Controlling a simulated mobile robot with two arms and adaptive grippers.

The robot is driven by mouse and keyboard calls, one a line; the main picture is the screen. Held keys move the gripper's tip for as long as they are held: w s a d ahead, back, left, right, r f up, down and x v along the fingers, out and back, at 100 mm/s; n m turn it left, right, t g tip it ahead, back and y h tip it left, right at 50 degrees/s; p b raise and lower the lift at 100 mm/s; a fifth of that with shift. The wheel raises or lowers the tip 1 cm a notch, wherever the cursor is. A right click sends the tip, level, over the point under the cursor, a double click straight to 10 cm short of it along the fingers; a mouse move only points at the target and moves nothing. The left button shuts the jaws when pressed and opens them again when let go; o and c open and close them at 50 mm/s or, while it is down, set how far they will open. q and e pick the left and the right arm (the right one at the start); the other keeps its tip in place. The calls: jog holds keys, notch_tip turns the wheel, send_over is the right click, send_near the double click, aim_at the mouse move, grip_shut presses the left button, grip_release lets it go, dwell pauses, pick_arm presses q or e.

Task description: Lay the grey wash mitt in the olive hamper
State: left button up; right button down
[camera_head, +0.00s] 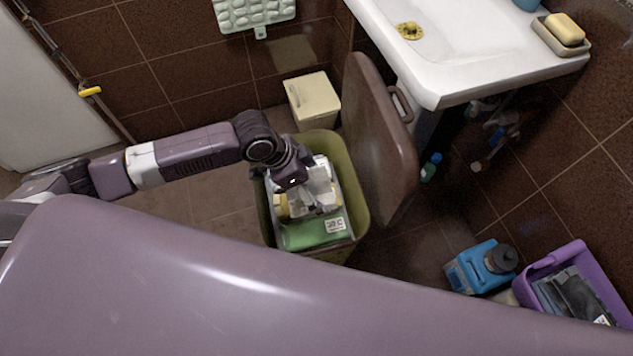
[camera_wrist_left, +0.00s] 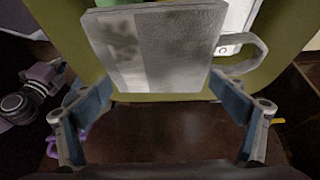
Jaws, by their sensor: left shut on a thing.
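The grey wash mitt (camera_wrist_left: 150,45) fills the upper middle of the left wrist view, a flat, pale grey piece with a loop at its right. My left gripper (camera_wrist_left: 160,88) is shut on it, one finger at each side edge. In the head view my left gripper (camera_head: 293,178) is over the mouth of the olive hamper (camera_head: 357,190), and the mitt (camera_head: 318,186) shows grey just beyond it. The hamper holds a green item (camera_head: 310,234) with a white label and something yellowish, partly hidden. I cannot tell whether the mitt touches these contents.
The brown lid (camera_head: 380,140) stands open at the hamper's right. A cream bin (camera_head: 313,100) stands behind it. The white washbasin (camera_head: 460,50) overhangs at upper right. A blue container (camera_head: 478,268) and a purple basket (camera_head: 590,275) are at lower right. Floor left of the hamper is clear.

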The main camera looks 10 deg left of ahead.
pick_arm(q)
jog(key=o, duration=1.1)
jog(key=shift+r, duration=0.1)
jog(key=v, duration=1.2)
jog(key=shift+d, duration=0.1)
